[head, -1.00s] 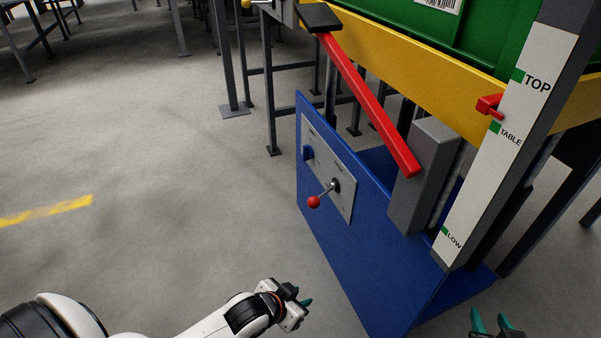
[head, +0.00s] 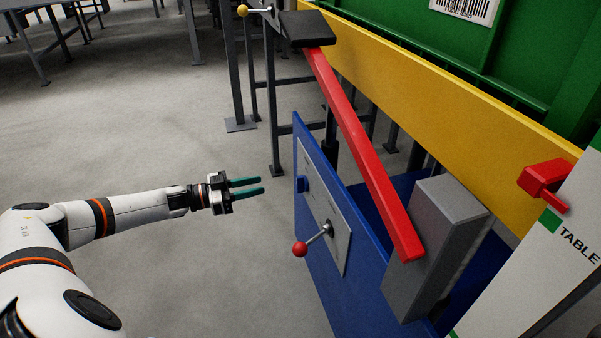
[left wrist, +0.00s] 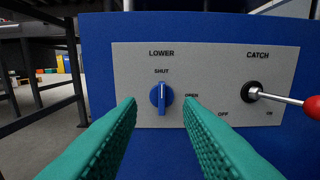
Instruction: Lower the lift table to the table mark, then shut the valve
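The blue valve knob (left wrist: 161,98) under the word LOWER has its white line upright, toward SHUT. It also shows on the panel in the head view (head: 304,184). My left gripper (head: 262,186) is open and empty, just left of the panel; its green fingers (left wrist: 162,130) show either side of the knob, apparently short of it. The lift table's yellow frame (head: 420,75) carries a red pointer (head: 545,178), whose tip is just above the green TABLE mark (head: 550,221) on the white scale. My right gripper is out of view.
The red-balled CATCH lever (head: 300,249), also in the wrist view (left wrist: 312,106), leans toward ON, right of the knob. A long red bar with a black pad (head: 306,29) slopes above the panel. A green crate (head: 450,50) is on the table. Open floor lies left.

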